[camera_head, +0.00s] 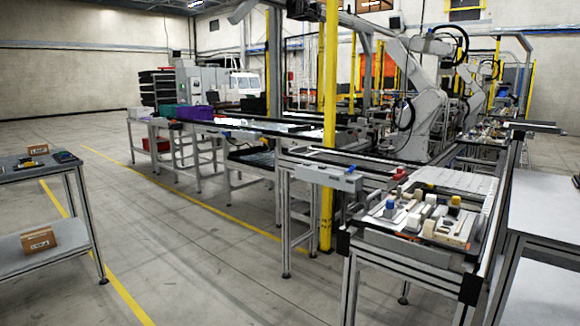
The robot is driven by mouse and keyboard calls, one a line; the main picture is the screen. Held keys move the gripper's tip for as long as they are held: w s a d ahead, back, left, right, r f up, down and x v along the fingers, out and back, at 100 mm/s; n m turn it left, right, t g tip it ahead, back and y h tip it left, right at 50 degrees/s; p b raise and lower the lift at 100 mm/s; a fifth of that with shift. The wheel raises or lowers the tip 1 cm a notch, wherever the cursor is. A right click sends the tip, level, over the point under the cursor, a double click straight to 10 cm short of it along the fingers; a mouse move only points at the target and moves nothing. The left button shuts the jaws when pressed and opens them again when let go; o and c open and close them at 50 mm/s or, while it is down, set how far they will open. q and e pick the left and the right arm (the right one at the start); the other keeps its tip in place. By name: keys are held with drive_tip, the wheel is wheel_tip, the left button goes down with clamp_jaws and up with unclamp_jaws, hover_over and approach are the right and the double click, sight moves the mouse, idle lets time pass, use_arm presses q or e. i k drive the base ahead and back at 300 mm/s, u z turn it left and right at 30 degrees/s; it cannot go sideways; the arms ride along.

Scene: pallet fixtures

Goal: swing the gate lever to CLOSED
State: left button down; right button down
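I cannot make out a gate lever or a CLOSED mark for certain at this distance. A pallet fixture (374,236) with several white, grey, blue and yellow parts sits on the near end of the conveyor line at the right. A small red piece (399,173) stands at the conveyor's edge behind it. A grey box (325,177) with a small blue piece at its right end is mounted on the conveyor's left side. Neither of my grippers is in view.
A yellow post (328,130) rises beside the conveyor. A two-tier cart (75,232) stands at the left and a pale table (545,215) at the right edge. White robot arms (425,115) stand behind the line. The floor (220,270) between cart and conveyor is clear.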

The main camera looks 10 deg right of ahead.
sight(349, 172)
drive_tip(key=u, duration=0.35)
drive_tip(key=i, duration=1.9)
drive_tip(key=z, duration=1.35)
drive_tip(key=i, duration=1)
drive_tip(key=z, duration=1.05)
